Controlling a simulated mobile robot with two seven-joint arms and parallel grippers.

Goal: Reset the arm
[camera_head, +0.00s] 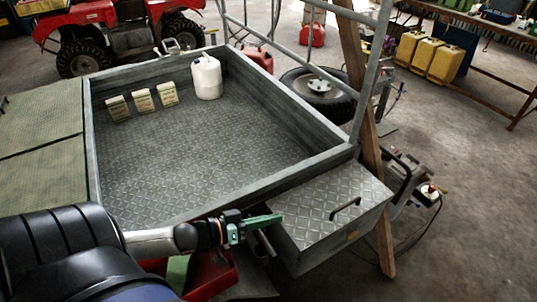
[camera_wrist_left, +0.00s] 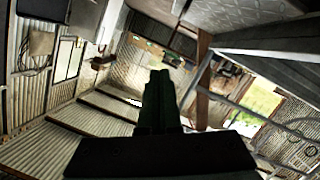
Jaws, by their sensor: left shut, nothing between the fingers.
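My left gripper (camera_head: 262,222) reaches in from the lower left in the head view. Its green fingers are shut with nothing between them. They are near the front edge of the metal bed, beside the left side of the diamond-plate box (camera_head: 330,215). In the left wrist view the shut fingers (camera_wrist_left: 160,80) show dark in the middle, against the shed's walls and roof. My right gripper is not in view.
The metal bed (camera_head: 160,185) holds a white jug (camera_head: 206,77) and several small cream containers (camera_head: 143,100) at its back. A red tray (camera_head: 215,272) lies below my left gripper. A wooden post (camera_head: 372,150) and metal rails stand to the right.

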